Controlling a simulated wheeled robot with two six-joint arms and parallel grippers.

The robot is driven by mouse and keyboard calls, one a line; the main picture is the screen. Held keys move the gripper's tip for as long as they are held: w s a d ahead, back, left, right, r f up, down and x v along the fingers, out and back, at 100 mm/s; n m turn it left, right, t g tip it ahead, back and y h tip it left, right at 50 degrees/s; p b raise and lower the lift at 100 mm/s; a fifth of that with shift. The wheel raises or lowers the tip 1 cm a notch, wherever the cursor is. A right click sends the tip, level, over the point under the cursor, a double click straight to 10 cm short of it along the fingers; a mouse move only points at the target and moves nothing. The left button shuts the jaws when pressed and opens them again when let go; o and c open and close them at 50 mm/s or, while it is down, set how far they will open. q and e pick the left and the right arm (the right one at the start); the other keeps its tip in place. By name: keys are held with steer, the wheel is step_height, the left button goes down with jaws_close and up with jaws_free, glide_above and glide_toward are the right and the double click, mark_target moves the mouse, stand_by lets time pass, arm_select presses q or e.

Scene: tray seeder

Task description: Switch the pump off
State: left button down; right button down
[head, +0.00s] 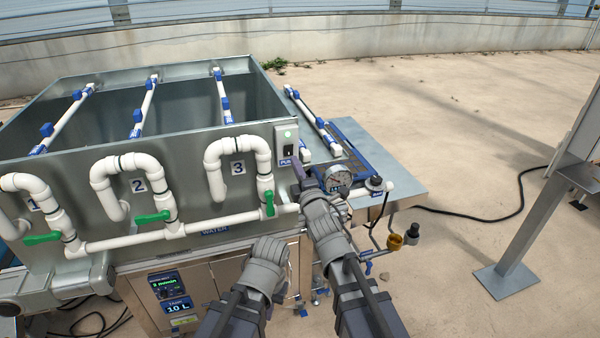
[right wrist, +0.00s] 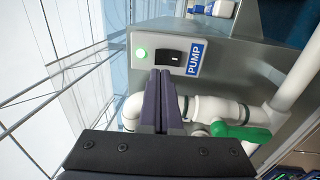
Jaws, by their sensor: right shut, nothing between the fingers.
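The pump switch (head: 288,151) is a black rocker on a grey plate at the tank's right front corner. It shows larger in the right wrist view (right wrist: 172,57), with a lit green lamp (right wrist: 140,53) on one side and a blue PUMP label (right wrist: 195,58) on the other. My right gripper (head: 299,172) is shut and empty, just below and right of the switch plate. In the right wrist view its purple fingertips (right wrist: 160,74) lie just below the rocker; I cannot tell whether they touch. My left wrist is low in front of the tank; its fingers are hidden.
A pressure gauge (head: 338,179) stands close to the right of my right gripper. White pipes with green valve handles (head: 268,203) run along the tank front (head: 190,196). A grey post (head: 508,268) stands at far right, with open floor between.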

mark_target(288, 147)
steer(key=x, duration=0.5)
steer(key=shift+w, duration=0.1)
arm_select(q)
steer(key=shift+w+a+r, duration=0.1)
steer(key=shift+w+r, duration=0.15)
steer(key=shift+w, duration=0.3)
arm_select(e)
steer(key=shift+w+r+p, duration=0.1)
steer(key=shift+w+p, duration=0.15)
steer(key=shift+p, duration=0.15)
arm_select(q)
steer(key=shift+r, duration=0.15)
arm_select(e)
steer(key=shift+s, duration=0.15)
steer(key=shift+s, duration=0.1)
